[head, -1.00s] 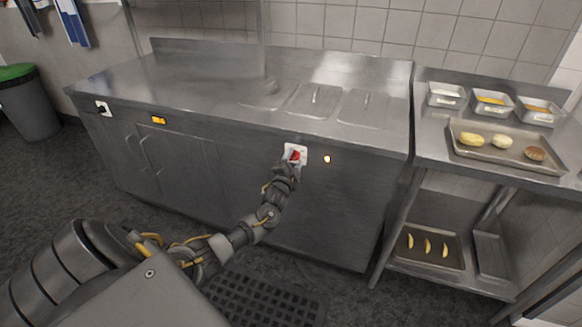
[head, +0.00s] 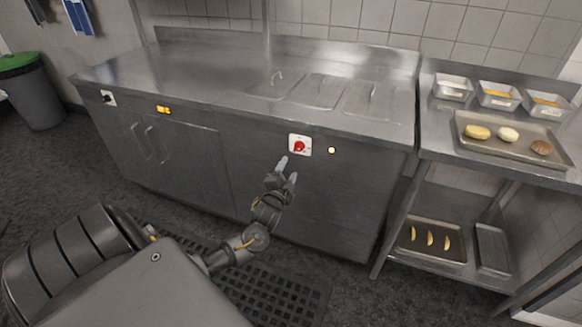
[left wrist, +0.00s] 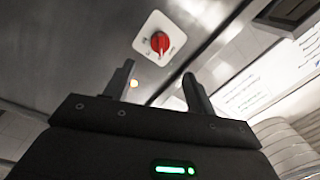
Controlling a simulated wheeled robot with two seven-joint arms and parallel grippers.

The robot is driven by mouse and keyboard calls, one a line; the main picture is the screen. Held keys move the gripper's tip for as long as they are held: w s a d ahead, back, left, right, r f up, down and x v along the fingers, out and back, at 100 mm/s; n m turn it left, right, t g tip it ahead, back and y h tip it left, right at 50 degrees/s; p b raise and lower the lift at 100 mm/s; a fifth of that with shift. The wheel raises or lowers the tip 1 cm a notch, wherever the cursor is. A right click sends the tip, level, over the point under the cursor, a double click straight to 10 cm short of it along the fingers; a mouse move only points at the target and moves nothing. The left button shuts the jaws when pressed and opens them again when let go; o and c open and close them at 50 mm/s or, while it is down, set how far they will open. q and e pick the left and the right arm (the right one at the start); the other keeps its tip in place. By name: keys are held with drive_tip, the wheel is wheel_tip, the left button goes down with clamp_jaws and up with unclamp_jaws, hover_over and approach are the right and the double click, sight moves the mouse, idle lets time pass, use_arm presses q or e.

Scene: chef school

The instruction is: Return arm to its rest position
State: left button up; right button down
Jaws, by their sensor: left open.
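My left gripper (head: 288,170) is open and empty, in front of the steel counter and a little below a red rotary knob (head: 299,146) on a white plate. The gripper is apart from the knob. In the left wrist view the two fingers of the gripper (left wrist: 160,85) stand spread with nothing between them, and the red knob (left wrist: 160,42) shows beyond them. An orange-lit indicator (head: 331,150) glows to the right of the knob. My right gripper is not in view.
The steel counter (head: 215,75) has lidded wells on top. A steel shelf unit at right holds a tray (head: 480,150) of food, small bins and a lower tray (head: 408,243). A dark perforated mat (head: 290,300) lies on the floor. A grey bin (head: 40,105) stands far left.

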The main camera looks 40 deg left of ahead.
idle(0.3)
